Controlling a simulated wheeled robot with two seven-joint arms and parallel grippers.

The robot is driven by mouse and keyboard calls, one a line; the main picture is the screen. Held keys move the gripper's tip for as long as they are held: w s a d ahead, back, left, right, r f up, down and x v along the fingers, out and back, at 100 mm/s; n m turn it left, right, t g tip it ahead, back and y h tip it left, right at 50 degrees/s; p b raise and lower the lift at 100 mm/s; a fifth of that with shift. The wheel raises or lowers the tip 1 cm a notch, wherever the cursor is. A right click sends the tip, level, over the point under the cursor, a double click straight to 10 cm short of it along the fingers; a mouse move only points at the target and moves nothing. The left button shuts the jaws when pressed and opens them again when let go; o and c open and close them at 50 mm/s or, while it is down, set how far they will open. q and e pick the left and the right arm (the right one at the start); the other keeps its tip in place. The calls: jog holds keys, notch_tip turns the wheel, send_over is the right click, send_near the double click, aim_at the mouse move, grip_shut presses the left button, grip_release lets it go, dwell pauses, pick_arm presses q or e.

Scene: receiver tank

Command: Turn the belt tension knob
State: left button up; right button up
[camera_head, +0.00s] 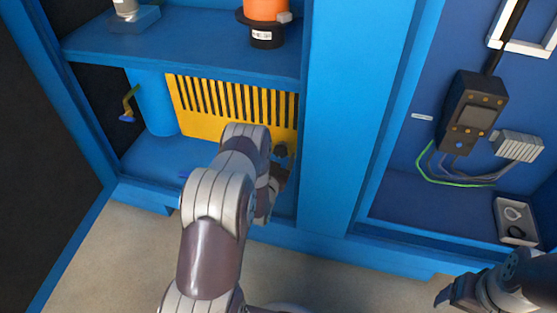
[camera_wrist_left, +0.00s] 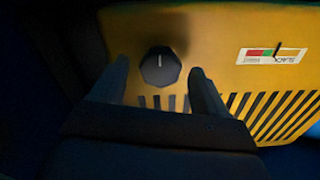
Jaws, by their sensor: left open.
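The belt tension knob (camera_wrist_left: 160,66) is a dark faceted knob with a pale line mark, pointing about straight up in the left wrist view. It sits on a yellow slotted guard (camera_head: 185,108), which also fills the left wrist view (camera_wrist_left: 215,35). My left gripper (camera_wrist_left: 159,70) is open, with one finger on each side of the knob; contact is not visible. In the head view the left gripper (camera_head: 281,165) is at the guard's lower right, and the knob cannot be told apart there. My right gripper (camera_head: 458,291) is at the bottom right, its fingers unclear.
A gauge strip (camera_wrist_left: 272,55) with red, green and a dark pointer is right of the knob. A blue shelf (camera_head: 190,58) overhangs the guard; a blue post (camera_head: 345,120) stands close on the right. A control box (camera_head: 470,112) and small tray (camera_head: 516,221) are further right.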

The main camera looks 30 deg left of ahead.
pick_arm(q)
jog(key=c, duration=1.1)
jog(key=shift+o, duration=0.2)
jog(key=m+p, duration=0.2)
jog(key=m, duration=0.2)
jog(key=shift+d+m, duration=0.1)
jog(key=shift+m, duration=0.2)
jog(key=shift+f+m+p, duration=0.1)
jog(key=shift+m+p, duration=0.7)
jog(key=shift+m, duration=1.1)
jog(key=o, duration=1.1)
jog(key=shift+c, duration=0.2)
